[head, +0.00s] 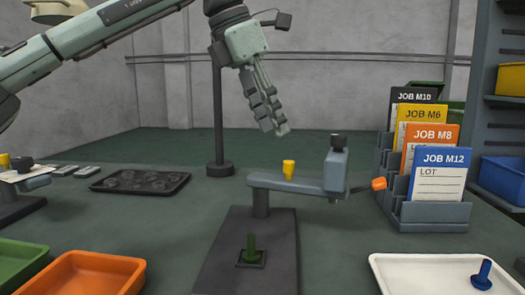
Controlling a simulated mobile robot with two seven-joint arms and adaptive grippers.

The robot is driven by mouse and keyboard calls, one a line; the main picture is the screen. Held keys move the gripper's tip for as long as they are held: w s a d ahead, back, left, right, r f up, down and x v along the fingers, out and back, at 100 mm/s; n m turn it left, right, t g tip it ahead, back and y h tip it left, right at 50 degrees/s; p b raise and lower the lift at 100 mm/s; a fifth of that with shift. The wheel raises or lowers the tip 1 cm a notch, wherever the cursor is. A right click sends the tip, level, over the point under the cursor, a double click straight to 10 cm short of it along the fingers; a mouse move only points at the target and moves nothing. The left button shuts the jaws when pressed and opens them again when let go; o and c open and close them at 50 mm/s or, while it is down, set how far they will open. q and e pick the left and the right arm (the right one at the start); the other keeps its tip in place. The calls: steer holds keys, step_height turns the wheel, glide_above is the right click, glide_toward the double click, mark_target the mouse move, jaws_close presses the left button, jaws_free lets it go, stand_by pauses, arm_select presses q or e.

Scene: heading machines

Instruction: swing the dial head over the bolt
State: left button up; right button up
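The dial head (336,172) is a blue-grey block with a black cap, at the right end of a grey swing arm (282,183) on a short post. An orange knob (378,184) sticks out to its right. The green bolt (251,248) stands upright in a small black seat on the dark base plate (252,222). The head is right of and behind the bolt, not over it. My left gripper (280,130) points down, above and left of the head, apart from it. Its fingers overlap in this view, so their opening is unclear. My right gripper is out of view.
A yellow piece (288,168) sits on the swing arm. A rack (435,214) of job cards stands close to the right of the knob. A white tray (385,265) with a blue bolt (482,275) is front right. Orange (135,268) and green trays are front left. A pole (219,130) stands behind.

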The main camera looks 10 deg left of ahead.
mark_target(286, 162)
arm_select(q)
steer(key=shift+d+x, duration=0.2)
steer(key=shift+x, duration=3.6)
jaws_close()
